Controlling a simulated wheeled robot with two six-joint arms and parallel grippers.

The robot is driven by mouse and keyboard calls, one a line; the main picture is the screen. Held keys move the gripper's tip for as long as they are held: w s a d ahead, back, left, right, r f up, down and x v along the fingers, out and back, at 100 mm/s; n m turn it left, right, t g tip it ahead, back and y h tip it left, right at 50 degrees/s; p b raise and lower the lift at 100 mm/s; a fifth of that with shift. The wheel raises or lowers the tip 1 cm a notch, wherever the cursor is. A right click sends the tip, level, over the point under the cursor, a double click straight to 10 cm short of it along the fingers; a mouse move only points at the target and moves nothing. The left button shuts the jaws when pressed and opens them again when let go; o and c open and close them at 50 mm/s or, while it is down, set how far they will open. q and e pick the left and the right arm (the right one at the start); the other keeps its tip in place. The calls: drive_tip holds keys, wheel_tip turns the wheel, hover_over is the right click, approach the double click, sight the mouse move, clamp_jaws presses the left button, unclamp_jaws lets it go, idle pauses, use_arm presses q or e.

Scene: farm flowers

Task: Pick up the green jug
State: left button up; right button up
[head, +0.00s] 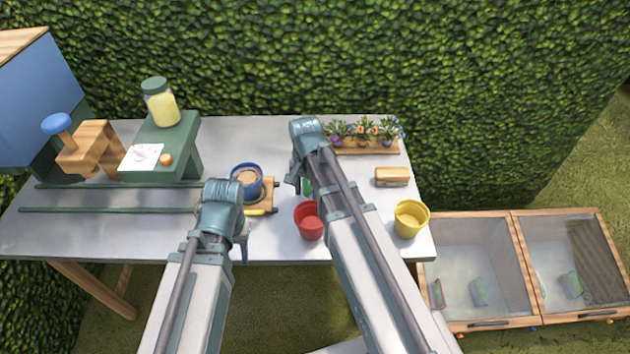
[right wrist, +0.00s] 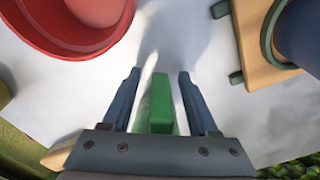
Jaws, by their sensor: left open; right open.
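The green jug shows only in part. In the head view a small green patch of it (head: 308,187) shows beside my right gripper (head: 297,180), and my arm hides the rest. In the right wrist view an upright green piece, seemingly of the jug (right wrist: 160,103), stands between the two fingers of my right gripper (right wrist: 158,75). There are gaps on both sides, so the fingers are open around it and not closed on it. My left gripper (head: 242,238) is open and empty near the table's front edge, left of the red pot.
A red pot (head: 309,222) stands close to my right gripper. A blue pot (head: 246,178) sits on a wooden board. A yellow pot (head: 411,218), a wooden block (head: 392,177) and a flower planter (head: 367,147) are right. Green rods (head: 110,210) lie left.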

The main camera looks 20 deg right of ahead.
clamp_jaws()
idle(1.3)
